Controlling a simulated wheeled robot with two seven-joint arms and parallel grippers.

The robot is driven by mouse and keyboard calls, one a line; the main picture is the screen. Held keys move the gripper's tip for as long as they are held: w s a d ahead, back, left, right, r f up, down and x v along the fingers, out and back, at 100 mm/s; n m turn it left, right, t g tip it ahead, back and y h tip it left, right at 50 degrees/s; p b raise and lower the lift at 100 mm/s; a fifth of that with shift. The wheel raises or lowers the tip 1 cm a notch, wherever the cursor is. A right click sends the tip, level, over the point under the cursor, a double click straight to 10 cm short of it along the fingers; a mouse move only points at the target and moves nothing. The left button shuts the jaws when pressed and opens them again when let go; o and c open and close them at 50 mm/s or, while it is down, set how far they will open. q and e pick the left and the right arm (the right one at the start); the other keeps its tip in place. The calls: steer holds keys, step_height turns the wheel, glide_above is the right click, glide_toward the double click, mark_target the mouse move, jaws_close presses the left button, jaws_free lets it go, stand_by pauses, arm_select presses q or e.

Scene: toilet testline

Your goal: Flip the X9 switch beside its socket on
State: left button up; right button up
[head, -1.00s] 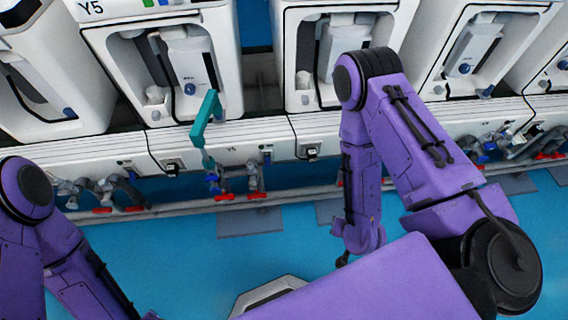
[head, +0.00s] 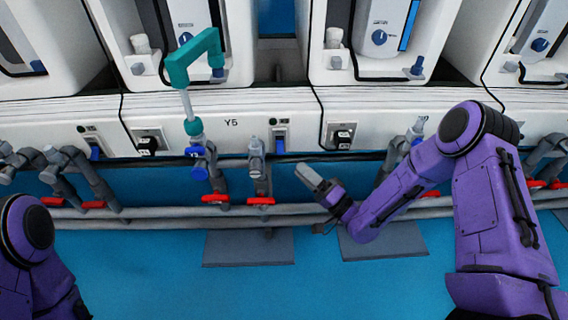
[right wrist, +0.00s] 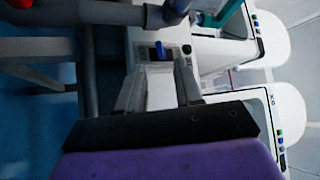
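A small switch (head: 280,142) with a blue lower part is set in the white panel right of the Y5 label. I cannot read an X9 label. My right gripper (head: 306,174) is below and right of this switch, apart from the panel in the head view. In the right wrist view the right gripper (right wrist: 160,65) has its two fingers spread, with nothing held. A blue switch (right wrist: 160,48) shows just beyond and between the fingertips. My left gripper is out of view; only part of the left arm shows.
Grey pipes with red handles (head: 261,201) run below the panel. Another blue switch (head: 94,151) and socket (head: 147,142) are at left. Blue floor (head: 150,275) is open in front.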

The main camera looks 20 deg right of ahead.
mark_target(280, 149)
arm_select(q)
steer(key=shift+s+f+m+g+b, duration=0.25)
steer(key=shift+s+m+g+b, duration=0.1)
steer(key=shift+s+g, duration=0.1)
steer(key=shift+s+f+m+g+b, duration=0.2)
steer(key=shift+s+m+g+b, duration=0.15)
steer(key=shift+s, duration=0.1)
arm_select(e)
steer(key=x, duration=0.7)
steer(key=shift+w+a, duration=0.1)
steer(key=shift+w, duration=0.05)
